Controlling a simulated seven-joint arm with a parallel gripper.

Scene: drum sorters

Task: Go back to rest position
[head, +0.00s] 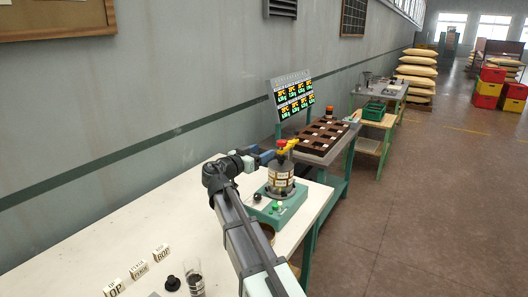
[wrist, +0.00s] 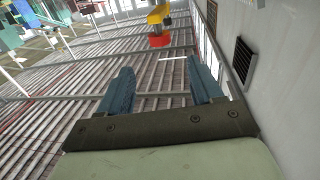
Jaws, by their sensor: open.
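My gripper (head: 267,157) is at the end of my arm, just left of the top of a drum-shaped machine (head: 281,180) on a green base. In the wrist view my gripper (wrist: 157,88) shows two blue fingers spread apart, with nothing between them. That view looks up at the roof, with a yellow and red part (wrist: 159,25) beyond the fingers. My arm crosses the white table (head: 130,225) from the lower right.
Small labelled blocks (head: 138,271), a black knob (head: 172,283) and a clear glass (head: 195,278) stand at the table's front. A display board (head: 291,94) and a brown compartment tray (head: 322,134) are behind. The table's left part is clear.

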